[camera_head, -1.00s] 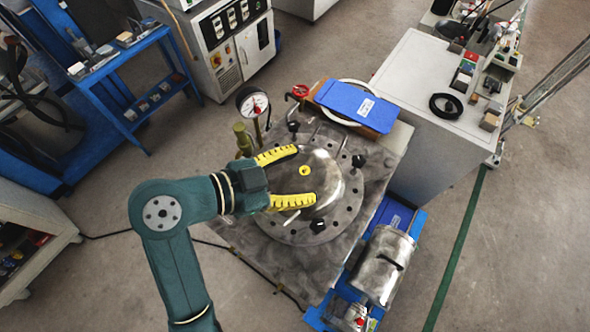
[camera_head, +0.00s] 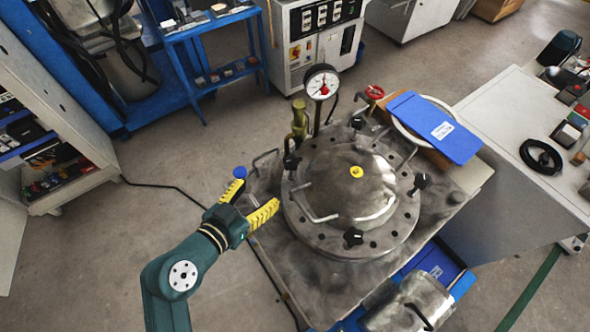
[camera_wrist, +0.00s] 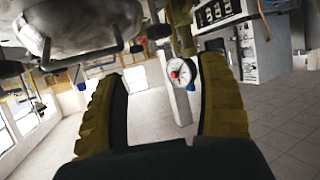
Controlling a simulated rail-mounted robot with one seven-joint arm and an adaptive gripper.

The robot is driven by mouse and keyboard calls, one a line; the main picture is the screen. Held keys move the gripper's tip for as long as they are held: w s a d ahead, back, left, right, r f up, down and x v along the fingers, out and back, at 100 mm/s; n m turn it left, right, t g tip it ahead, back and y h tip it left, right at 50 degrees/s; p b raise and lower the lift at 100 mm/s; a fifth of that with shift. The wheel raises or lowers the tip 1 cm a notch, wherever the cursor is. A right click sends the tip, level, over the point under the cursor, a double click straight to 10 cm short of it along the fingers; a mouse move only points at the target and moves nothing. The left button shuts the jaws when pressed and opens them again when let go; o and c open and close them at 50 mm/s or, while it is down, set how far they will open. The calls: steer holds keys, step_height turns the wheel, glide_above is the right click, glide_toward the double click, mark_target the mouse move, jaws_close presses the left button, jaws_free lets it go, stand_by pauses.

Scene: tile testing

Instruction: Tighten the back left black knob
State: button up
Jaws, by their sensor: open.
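The round metal lid (camera_head: 325,240) has black knobs around its rim. In the head view, one knob (camera_head: 292,162) is at the left toward the back, another (camera_head: 357,122) at the back, a third (camera_head: 420,182) at the right and one (camera_head: 353,237) at the front. My gripper (camera_head: 258,193) is left of the lid, its yellow fingers apart with nothing between them. It is nearest the left-back knob but not touching it. In the wrist view, the fingers (camera_wrist: 163,105) spread wide, with the metal vessel (camera_wrist: 85,25) at upper left.
A pressure gauge (camera_head: 322,82) and a brass valve (camera_head: 299,118) stand behind the left-back knob. A red valve handle (camera_head: 374,92) and a blue board (camera_head: 434,127) are at the back right. A blue round part (camera_head: 240,172) shows by one fingertip. Open floor lies left.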

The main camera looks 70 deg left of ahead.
mark_target(286, 163)
steer(key=b+x, duration=0.1)
steer(key=x, duration=0.7)
steer(key=b+x, duration=0.1)
steer(key=x, duration=0.7)
steer(key=shift+w+r+b, duration=0.2)
steer(key=shift+b, duration=0.1)
steer(key=c, duration=1.2)
steer(key=shift+s+a+f+m+t+h+b, duration=0.15)
steer(key=shift+f+m+t+h+b, duration=0.2)
steer(key=shift+b, duration=0.65)
steer(key=shift+m+t+h+b, duration=0.35)
steer(key=shift+m+h+b, duration=0.25)
steer(key=shift+b, duration=0.35)
steer(key=m+h+b, duration=0.1)
steer(key=m+t+h+b, duration=0.1)
steer(key=m+h, duration=0.1)
steer(key=shift+r, duration=0.2)
steer(key=shift+r+h, duration=0.15)
steer(key=shift+h, duration=0.1)
